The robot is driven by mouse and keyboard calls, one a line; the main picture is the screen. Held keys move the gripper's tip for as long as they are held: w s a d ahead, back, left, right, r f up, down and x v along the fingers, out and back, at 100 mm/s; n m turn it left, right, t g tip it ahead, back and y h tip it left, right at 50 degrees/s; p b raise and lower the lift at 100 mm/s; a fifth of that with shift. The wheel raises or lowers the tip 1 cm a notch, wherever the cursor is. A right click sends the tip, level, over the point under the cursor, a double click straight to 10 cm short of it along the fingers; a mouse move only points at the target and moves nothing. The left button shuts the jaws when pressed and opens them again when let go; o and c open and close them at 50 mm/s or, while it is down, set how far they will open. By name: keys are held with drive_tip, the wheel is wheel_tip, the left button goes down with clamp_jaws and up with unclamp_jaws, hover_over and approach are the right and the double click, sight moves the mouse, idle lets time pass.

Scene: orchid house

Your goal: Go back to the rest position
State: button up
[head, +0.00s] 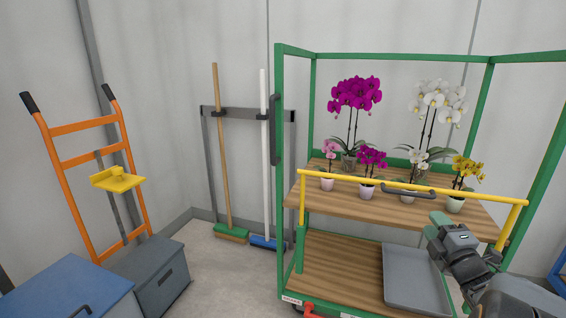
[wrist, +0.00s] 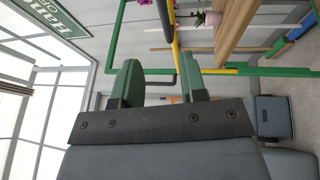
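My gripper (head: 440,222) is at the right of the head view, in front of the green trolley (head: 281,130) and just below its yellow rail (head: 400,187). In the wrist view my gripper (wrist: 160,84) shows two green fingers standing apart with nothing between them. It is open and empty. The trolley's wooden shelf (head: 330,204) holds several potted orchids, among them a tall magenta orchid (head: 355,95), a tall white orchid (head: 437,100) and a small yellow orchid (head: 466,170).
A grey tray (head: 412,280) lies on the trolley's lower shelf, partly behind my arm. An orange hand truck (head: 84,128), a grey box (head: 160,278) and a blue box (head: 65,292) stand at the left. Brooms (head: 222,140) lean at the wall. Some floor between is clear.

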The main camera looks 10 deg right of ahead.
drive_tip(key=w+a+r+m+g+h+p, duration=0.25)
drive_tip(key=a+r+m+g+p, duration=0.45)
drive_tip(key=a+r+m+p, duration=0.5)
drive_tip(key=s+a+r+m+g+y+p, duration=0.2)
drive_tip(key=s+a+m+g+y+p, duration=0.2)
drive_tip(key=s+a+g+p, duration=0.5)
drive_tip(key=s+a+m+p, duration=0.1)
drive_tip(key=s+a+p, duration=0.4)
drive_tip(key=shift+s+r, duration=0.15)
drive_tip(key=shift+s, duration=0.1)
